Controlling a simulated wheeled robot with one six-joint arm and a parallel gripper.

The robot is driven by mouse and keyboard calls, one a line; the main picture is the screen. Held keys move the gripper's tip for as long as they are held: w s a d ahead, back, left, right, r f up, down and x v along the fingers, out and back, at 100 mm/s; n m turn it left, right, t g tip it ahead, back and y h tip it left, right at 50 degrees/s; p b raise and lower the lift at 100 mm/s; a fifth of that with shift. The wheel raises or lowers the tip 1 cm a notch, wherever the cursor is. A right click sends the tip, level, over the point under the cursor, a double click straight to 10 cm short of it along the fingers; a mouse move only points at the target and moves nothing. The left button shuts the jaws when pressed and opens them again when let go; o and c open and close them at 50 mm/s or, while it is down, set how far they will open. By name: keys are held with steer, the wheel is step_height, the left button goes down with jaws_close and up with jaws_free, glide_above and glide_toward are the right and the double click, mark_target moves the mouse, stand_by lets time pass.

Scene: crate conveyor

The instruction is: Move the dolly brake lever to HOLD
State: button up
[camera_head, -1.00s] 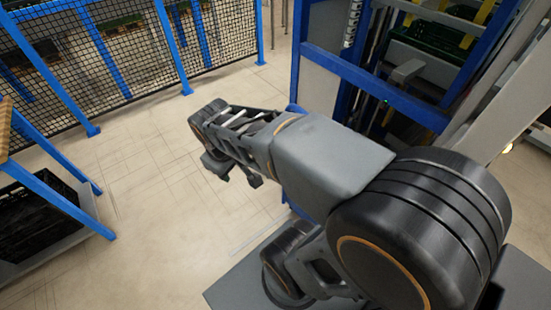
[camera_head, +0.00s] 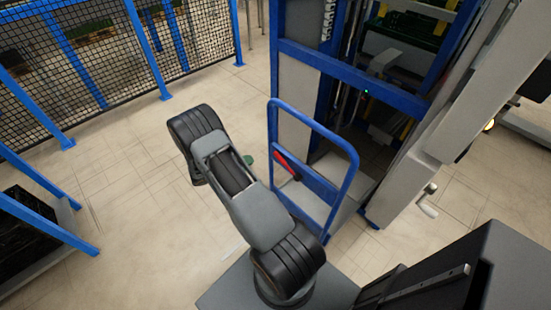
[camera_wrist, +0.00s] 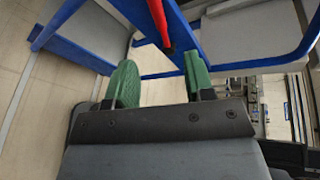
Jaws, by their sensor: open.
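The dolly is a blue tubular frame (camera_head: 347,190) with a pale deck, standing in front of the tall blue-framed machine. Its red brake lever (camera_head: 287,163) slants across the frame's crossbar in the head view. In the wrist view the red lever (camera_wrist: 158,20) comes down from the top edge, ending ahead of the space between the fingertips. My gripper (camera_wrist: 160,68) is open, with two green fingers and nothing between them. In the head view only a bit of green finger shows left of the dolly; my arm hides the rest. I cannot read any HOLD mark.
The tall machine (camera_head: 352,68) stands behind the dolly, with a grey column and crank (camera_head: 428,205) to its right. A mesh fence (camera_head: 95,50) runs along the back left. A blue rack with a black crate (camera_head: 30,232) is at the left. The floor between is clear.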

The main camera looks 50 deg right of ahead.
mark_target(286, 165)
steer(key=p+x, duration=0.1)
steer(key=x, duration=1.3)
steer(key=shift+f+n, duration=0.35)
steer(key=shift+n, duration=0.05)
steer(key=shift+d, duration=0.1)
steer(key=shift+c, duration=0.2)
jaws_close()
